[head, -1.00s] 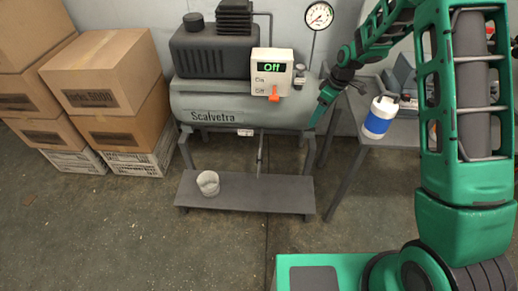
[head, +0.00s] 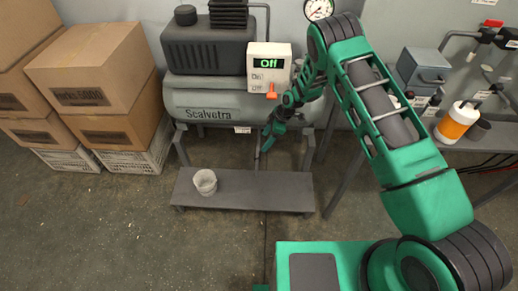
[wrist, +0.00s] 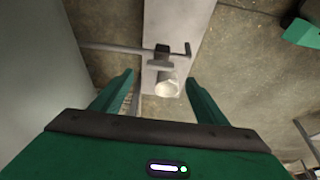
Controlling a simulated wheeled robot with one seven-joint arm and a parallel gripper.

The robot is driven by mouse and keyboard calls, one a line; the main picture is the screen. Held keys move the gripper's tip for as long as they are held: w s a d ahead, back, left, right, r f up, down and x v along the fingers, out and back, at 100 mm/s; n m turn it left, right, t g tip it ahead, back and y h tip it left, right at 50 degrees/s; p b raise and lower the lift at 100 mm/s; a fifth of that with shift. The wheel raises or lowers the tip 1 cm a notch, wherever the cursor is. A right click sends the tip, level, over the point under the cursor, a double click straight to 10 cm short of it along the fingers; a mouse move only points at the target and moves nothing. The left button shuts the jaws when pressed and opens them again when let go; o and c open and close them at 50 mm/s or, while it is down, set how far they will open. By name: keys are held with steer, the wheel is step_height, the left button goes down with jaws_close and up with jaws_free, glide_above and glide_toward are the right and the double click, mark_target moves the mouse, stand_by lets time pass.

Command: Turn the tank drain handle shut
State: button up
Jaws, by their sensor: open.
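The grey tank (head: 215,100) stands on a stand at the back. Its thin drain pipe (head: 257,160) hangs below it. In the wrist view the drain pipe (wrist: 110,47) runs in from the left to a dark valve body (wrist: 162,49), and its bent end is to the right. The drain handle (wrist: 160,64) seems to be the short grey bar on the valve, lying roughly along the pipe. My gripper (head: 265,146) is under the tank beside the pipe. In the wrist view my gripper (wrist: 159,78) is open and empty, the handle just beyond its fingertips and apart from them.
A white bucket (head: 205,181) stands on the low grey shelf (head: 250,190) below the tank. A control box (head: 268,67) reading "Off" with an orange switch is above my gripper. Cardboard boxes (head: 95,70) are stacked left. An orange-white bottle (head: 457,121) stands on the right table.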

mark_target(257, 152)
steer(key=x, duration=0.8)
steer(key=shift+a, duration=0.15)
steer(key=c, duration=1.1)
